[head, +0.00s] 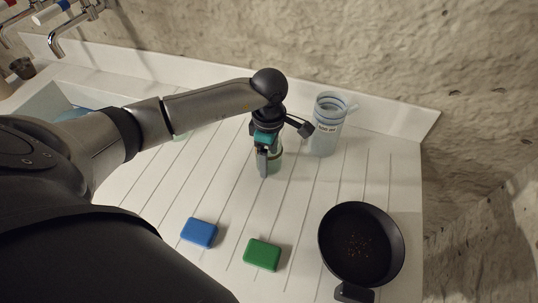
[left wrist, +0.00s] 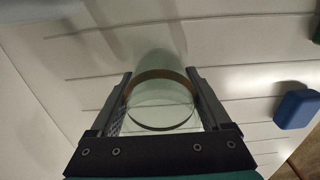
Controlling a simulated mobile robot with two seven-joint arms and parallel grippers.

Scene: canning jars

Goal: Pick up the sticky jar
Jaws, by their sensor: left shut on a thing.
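My left gripper (head: 264,165) points down at the draining board and is shut on a clear greenish glass jar (head: 276,163). In the head view the gripper hides much of this jar. In the left wrist view the jar (left wrist: 160,92) stands between the two fingers of my left gripper (left wrist: 160,88), with a brownish band around it. I cannot tell whether its base touches the board. My right gripper is in neither view.
A blue sponge (head: 199,232), a green sponge (head: 262,254) and a black pan (head: 345,236) lie nearer on the white ribbed board (head: 225,195). A wall and upstand run behind; a tap (head: 72,27) is at upper left.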

